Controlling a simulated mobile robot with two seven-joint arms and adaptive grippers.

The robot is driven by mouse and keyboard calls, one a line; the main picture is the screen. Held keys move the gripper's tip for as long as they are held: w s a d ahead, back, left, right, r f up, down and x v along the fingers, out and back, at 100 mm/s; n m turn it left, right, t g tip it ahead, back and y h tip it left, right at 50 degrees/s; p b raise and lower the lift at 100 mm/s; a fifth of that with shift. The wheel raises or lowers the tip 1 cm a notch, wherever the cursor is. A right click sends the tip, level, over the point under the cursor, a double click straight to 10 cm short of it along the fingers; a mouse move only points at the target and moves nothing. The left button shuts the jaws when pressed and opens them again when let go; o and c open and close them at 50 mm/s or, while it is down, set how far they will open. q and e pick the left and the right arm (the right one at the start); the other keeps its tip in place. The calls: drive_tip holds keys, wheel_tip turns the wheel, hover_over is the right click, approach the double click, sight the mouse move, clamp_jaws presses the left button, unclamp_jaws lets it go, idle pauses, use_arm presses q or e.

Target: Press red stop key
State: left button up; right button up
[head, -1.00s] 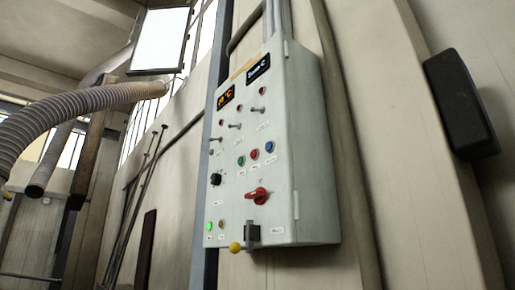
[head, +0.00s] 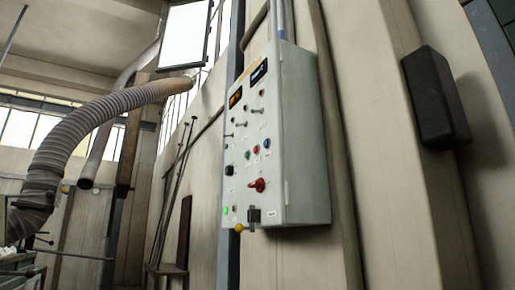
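A pale grey control box (head: 305,140) hangs on the wall near the middle of the head view. Its front has a row of three small round keys: a green one, a red stop key (head: 256,149) and a blue one. A larger red rotary handle (head: 257,185) sits below them. A lit green lamp (head: 224,210) is at the lower left of the panel. Two small dark displays are at the top. Neither of my grippers shows in the head view.
A dark box (head: 435,98) is fixed to the wall at the right. A ribbed hose (head: 75,140) hangs at the left. Thin rods (head: 180,180) lean on the wall left of the box. A yellow knob (head: 239,227) sticks out under the box.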

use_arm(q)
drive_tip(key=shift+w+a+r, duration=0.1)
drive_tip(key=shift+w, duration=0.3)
